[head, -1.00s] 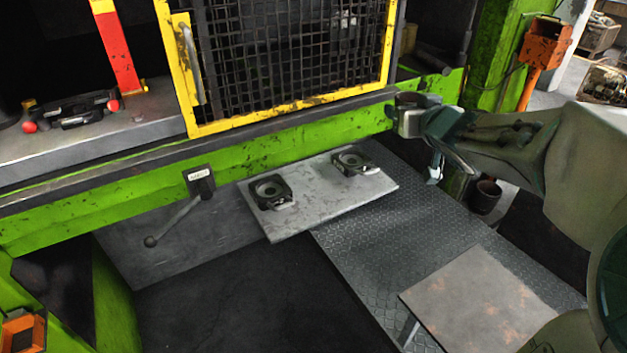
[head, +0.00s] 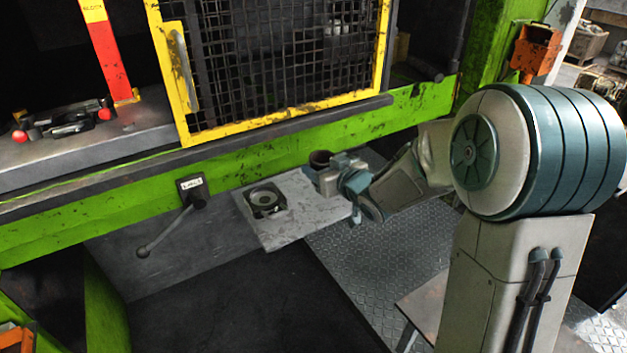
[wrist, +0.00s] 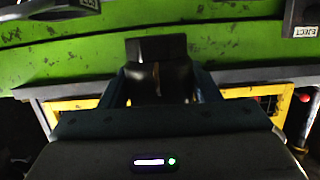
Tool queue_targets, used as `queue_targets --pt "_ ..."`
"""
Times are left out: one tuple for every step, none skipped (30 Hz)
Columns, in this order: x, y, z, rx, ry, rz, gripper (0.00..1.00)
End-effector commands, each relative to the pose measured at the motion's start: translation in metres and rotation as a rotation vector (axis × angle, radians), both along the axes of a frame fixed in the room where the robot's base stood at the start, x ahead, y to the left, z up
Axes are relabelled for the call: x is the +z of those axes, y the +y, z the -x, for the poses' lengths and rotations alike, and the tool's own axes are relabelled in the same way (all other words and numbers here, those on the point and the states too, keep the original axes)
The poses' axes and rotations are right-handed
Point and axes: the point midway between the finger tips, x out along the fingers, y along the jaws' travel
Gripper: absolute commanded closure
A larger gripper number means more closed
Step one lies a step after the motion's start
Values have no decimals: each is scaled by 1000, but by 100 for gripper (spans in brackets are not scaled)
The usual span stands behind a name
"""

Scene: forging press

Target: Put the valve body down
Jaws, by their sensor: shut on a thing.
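The valve body (head: 320,158) is a dark brown, round, hollow-topped piece in the head view. My gripper (head: 329,174) is shut on it at the right part of a grey metal shelf (head: 292,228). I cannot tell whether the valve body touches the shelf or a holder there. A dark square holder with a round ring (head: 265,199) sits empty at the shelf's left. The second holder is hidden behind my gripper. In the wrist view the valve body (wrist: 157,52) shows as a dark block between the fingers of my gripper (wrist: 160,92).
A green press beam (head: 110,218) runs behind the shelf, with a lever (head: 165,232) to the left. A yellow-framed mesh guard (head: 285,65) stands above. A low rusty plate (head: 425,308) is partly hidden by my arm.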

Motion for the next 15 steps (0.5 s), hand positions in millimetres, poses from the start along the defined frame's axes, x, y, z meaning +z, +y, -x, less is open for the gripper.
queue_targets --pt "-4 5 -8 2 0 -2 80" --pt "-7 8 -11 3 0 -2 80" --pt "-11 12 -16 2 0 -2 80" --pt "-13 13 -20 1 0 -2 80" --pt "-14 15 -23 1 -2 -1 80" --pt "-17 18 -26 1 0 -2 80" --pt "-18 19 -28 1 -2 -1 80" --pt "-19 20 -30 0 -2 -2 80" --pt "-21 21 -32 0 -2 -2 80" --pt "-22 22 -33 -1 -3 -1 80" --pt "-23 22 -34 -1 -2 0 80" --pt "-25 22 -34 -1 -2 -1 80" --pt "-27 22 -34 -1 -2 -1 80" --pt "-30 22 -34 0 0 -1 80" --pt "-36 23 -34 0 2 -1 80"
